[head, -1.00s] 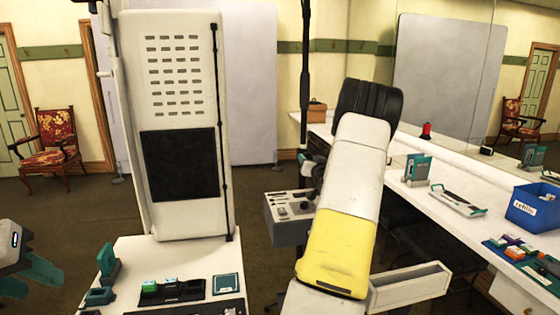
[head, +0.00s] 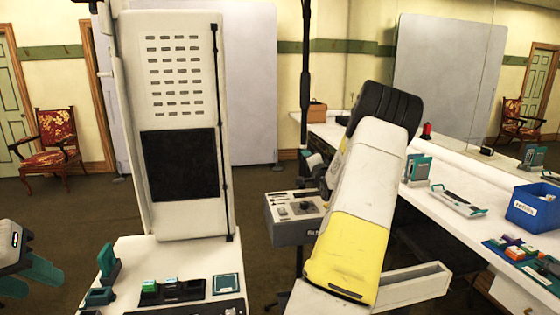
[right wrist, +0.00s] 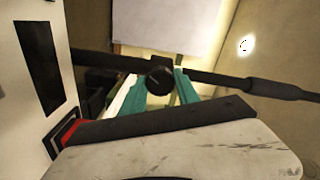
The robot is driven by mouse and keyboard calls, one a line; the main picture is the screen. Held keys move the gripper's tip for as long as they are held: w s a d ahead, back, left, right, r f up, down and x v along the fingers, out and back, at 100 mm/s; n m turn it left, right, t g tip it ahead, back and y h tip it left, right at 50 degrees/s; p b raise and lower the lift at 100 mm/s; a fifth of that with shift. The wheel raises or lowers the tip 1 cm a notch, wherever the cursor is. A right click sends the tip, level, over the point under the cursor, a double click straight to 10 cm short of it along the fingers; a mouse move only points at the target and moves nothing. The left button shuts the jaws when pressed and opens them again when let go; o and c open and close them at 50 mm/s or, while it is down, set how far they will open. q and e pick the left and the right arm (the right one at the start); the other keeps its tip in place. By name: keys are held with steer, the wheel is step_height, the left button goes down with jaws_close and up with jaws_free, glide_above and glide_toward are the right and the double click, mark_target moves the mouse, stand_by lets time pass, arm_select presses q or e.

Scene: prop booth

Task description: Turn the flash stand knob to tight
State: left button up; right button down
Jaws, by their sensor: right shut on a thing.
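The flash stand is a thin black pole (head: 305,70) in the middle of the head view; it also crosses the right wrist view as a dark bar (right wrist: 225,79). Its round black knob (right wrist: 159,77) shows in the right wrist view. My right gripper (right wrist: 160,84) has its teal fingers on either side of the knob, shut on it. I cannot read the knob's setting. In the head view my right forearm hides part of the area around that gripper. My left gripper (head: 28,279) is at the lower left edge, empty, its teal fingers apart, far from the stand.
A grey control box (head: 296,228) stands by the pole. A white counter (head: 440,228) runs along the right with a blue bin (head: 531,210) and small devices. A red patterned chair (head: 52,143) stands at the far left. Open floor (head: 75,215) lies between.

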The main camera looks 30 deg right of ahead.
steer(key=shift+m, duration=1.1)
steer(key=shift+f, duration=0.1)
steer(key=c, duration=0.9)
jaws_free()
steer(key=v, duration=0.8)
